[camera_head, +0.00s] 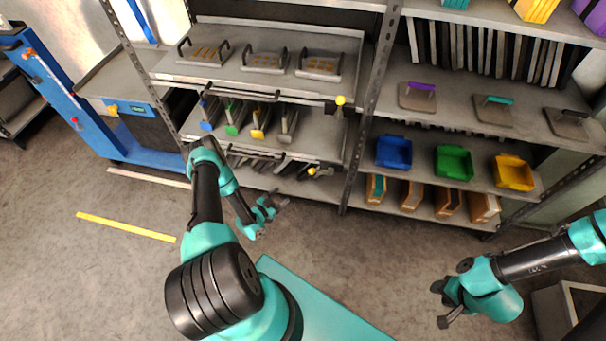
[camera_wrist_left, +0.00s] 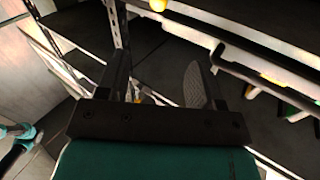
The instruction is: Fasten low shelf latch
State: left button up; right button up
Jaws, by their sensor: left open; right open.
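The low shelf latch (camera_head: 312,171) shows in the head view as a yellow knob with a dark part, at the front right of the lower left shelf. A similar latch (camera_head: 340,100) with a yellow knob is on the shelf above. My left gripper (camera_head: 275,203) is open, in front of and below the low latch, apart from it. In the left wrist view its fingers (camera_wrist_left: 160,85) are spread with nothing clearly held. My right gripper (camera_head: 440,304) is open and empty above the floor at the right.
A rack post (camera_head: 361,130) stands right of the latches. The left bay holds dies with handles (camera_head: 257,123) on shelves. The right bay holds blue (camera_head: 394,152), green (camera_head: 454,162) and yellow (camera_head: 514,173) bins.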

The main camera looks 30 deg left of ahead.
pick_arm(q)
jog(key=shift+w, duration=0.2)
jog(key=x, duration=1.7)
jog(key=shift+d, duration=0.1)
jog(key=shift+c, duration=0.3)
grip_shut()
